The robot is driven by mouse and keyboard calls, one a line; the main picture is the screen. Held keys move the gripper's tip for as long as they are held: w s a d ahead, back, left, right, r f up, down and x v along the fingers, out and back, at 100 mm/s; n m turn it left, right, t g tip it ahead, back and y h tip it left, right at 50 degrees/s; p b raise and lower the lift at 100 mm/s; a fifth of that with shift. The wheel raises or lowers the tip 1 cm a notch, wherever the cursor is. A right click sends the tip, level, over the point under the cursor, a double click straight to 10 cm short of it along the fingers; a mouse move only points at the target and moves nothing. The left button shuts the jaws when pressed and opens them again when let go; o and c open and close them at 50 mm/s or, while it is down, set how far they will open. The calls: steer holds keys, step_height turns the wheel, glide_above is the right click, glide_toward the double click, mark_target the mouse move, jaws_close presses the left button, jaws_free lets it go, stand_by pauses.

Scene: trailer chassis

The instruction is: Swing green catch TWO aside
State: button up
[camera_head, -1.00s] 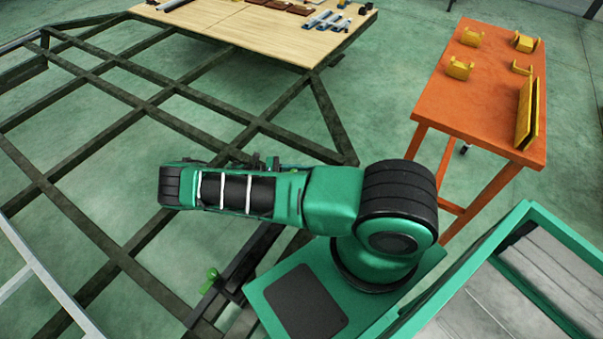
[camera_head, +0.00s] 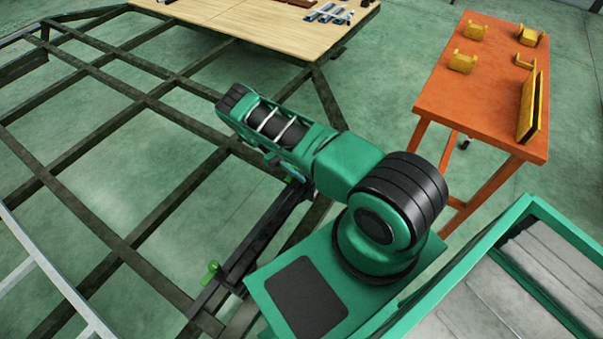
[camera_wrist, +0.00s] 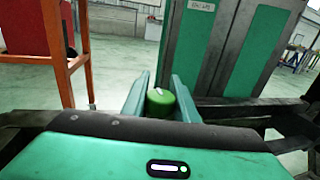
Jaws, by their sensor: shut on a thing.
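A green catch with a rounded knob (camera_wrist: 160,103) stands between the two teal fingers of my gripper (camera_wrist: 159,95) in the wrist view. My gripper is shut on this knob. Its lower part is hidden behind the gripper body. In the head view my arm mostly covers the gripper, which is at the far end of the dark beam (camera_head: 262,235). A second green catch (camera_head: 211,272) sticks up at the near end of that beam, apart from my gripper. I cannot read a number on either catch.
The dark chassis frame (camera_head: 130,103) spreads across the left, with open floor between its bars. An orange table (camera_head: 475,95) with yellow parts stands at the right.

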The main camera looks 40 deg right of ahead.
steer(key=shift+a+m+y, duration=0.2)
steer(key=shift+m+y, duration=0.1)
steer(key=shift+y, duration=0.2)
steer(key=o, duration=1)
steer(key=s+a+r, duration=0.1)
steer(key=a+r, duration=0.2)
steer(key=s+a+r, duration=0.1)
steer(key=a+r, duration=0.3)
steer(key=s+a+r, duration=0.1)
steer(key=a+r, duration=0.3)
steer(key=shift+s, duration=0.2)
